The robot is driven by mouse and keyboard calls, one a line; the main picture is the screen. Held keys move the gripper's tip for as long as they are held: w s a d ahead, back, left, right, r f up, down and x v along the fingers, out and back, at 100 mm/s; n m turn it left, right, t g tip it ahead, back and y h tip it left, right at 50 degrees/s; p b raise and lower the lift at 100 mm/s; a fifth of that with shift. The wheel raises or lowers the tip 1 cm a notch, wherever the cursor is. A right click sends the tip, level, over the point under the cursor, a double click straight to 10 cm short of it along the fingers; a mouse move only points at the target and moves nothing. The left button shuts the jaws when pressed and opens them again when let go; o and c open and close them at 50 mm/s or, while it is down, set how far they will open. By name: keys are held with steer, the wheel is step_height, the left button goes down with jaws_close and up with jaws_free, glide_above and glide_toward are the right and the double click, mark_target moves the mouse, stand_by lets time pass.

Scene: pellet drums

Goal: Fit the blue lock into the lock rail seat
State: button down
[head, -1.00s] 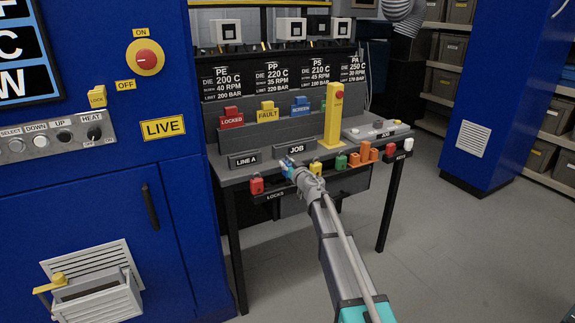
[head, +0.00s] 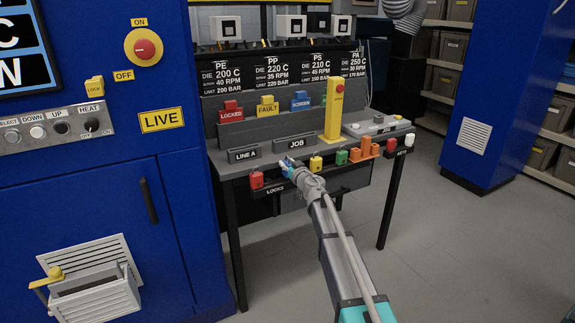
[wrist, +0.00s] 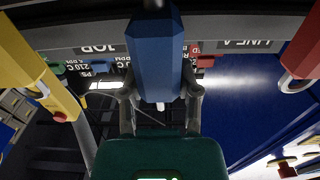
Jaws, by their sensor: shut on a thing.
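My gripper (head: 297,174) is shut on the blue lock at the front edge of the desk. In the wrist view the blue lock (wrist: 158,55) stands upright between my fingers (wrist: 160,98). In the head view only a small blue part of it (head: 286,164) shows; my gripper hides the rest. The lock rail (head: 272,191), marked LOCKS, runs along the desk front. The blue lock is at the rail between a red lock (head: 256,180) and a yellow lock (head: 316,163). The seat is hidden; I cannot tell whether the lock touches it.
Farther right along the rail are a green lock (head: 341,157), an orange piece (head: 366,149), a red lock (head: 390,146) and a white lock (head: 408,140). A yellow post (head: 334,108) rises from the desk. A blue cabinet (head: 90,200) stands left. The floor at right is clear.

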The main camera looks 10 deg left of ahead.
steer(key=shift+f+b, duration=0.35)
steer(key=shift+f, duration=0.1)
steer(key=shift+c, duration=1.3)
jaws_free()
steer(key=v, duration=1.2)
steer(key=shift+d, duration=0.1)
